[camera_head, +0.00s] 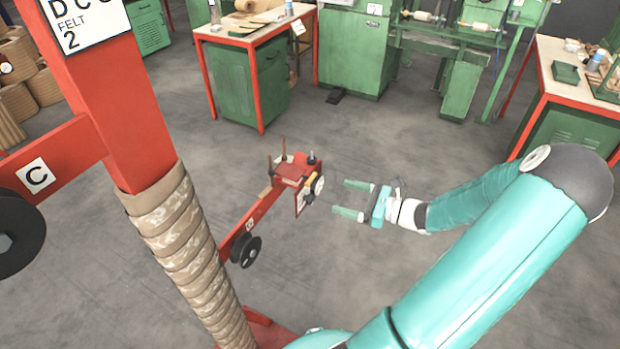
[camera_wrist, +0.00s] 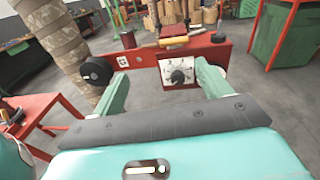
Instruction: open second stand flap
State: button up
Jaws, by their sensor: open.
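A red stand post (camera_head: 118,110) wrapped in brown ribbed material carries a sign reading "FELT 2". A low red arm (camera_head: 262,212) reaches from it and ends in a red block with a white dial plate (camera_head: 302,198). In the wrist view the white plate (camera_wrist: 179,72) has numbers and a black knob, and hangs below the red bar. I cannot tell which part is the flap. My gripper (camera_head: 350,199) is open and empty, to the right of the plate and apart from it. In the wrist view its green fingers (camera_wrist: 160,78) spread across the bar, the right one overlapping the plate's right edge.
A black spool (camera_head: 246,250) sits on the low arm, and another (camera_head: 20,236) on arm C. A red table (camera_wrist: 45,115) shows at left in the wrist view. Grey floor around my gripper is clear.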

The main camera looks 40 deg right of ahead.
aim_at(313, 179)
jog(key=shift+m+t+h, duration=0.4)
jog(key=shift+m+t, duration=0.2)
jog(key=shift+m, duration=0.1)
jog(key=x, duration=0.4)
jog(key=d+x, duration=0.1)
jog(key=x, duration=0.7)
jog(key=shift+w+d+f, duration=0.15)
jog(key=shift+w+d, duration=0.15)
jog(key=shift+w, duration=0.15)
jog(key=c, duration=1.3)
